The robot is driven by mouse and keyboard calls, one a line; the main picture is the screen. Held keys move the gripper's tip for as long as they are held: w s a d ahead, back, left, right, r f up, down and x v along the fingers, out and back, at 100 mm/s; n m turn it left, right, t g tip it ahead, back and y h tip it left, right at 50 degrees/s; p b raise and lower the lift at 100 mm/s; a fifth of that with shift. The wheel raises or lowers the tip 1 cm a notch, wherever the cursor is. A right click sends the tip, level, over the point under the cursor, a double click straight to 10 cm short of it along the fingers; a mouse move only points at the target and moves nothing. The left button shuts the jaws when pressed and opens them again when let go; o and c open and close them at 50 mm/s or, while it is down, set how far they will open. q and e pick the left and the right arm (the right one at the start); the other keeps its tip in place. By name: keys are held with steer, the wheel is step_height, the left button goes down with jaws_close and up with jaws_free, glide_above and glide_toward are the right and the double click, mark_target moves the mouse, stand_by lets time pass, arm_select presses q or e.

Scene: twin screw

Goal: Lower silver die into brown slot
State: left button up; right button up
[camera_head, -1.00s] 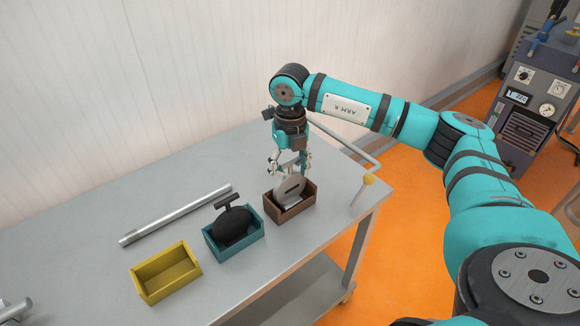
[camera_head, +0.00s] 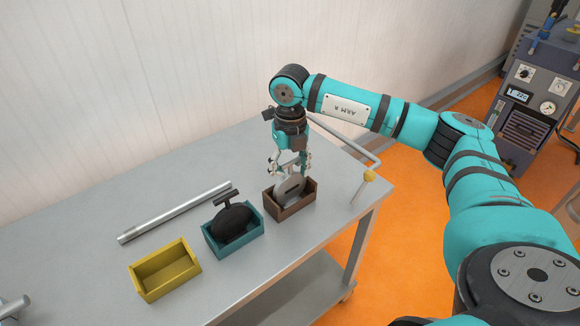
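The silver die (camera_head: 290,189) is a grey disc-like piece standing in the brown slot (camera_head: 292,212), an open brown box on the table. Its lower part is hidden by the box wall. My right gripper (camera_head: 289,171) is directly above the box, pointing down, with its fingers at the top of the die. The fingers look closed around the die's top, though the contact is small in the picture. My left gripper does not show.
A teal box (camera_head: 246,242) holding a black die with a handle (camera_head: 231,222) stands left of the brown one. An empty yellow box (camera_head: 168,275) is further left. A metal bar (camera_head: 175,213) lies behind them on the grey table (camera_head: 95,215).

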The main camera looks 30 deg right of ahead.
steer(key=o, duration=1)
steer(key=shift+c, duration=0.2)
step_height(320, 180, up, 12)
steer(key=shift+r, duration=0.1)
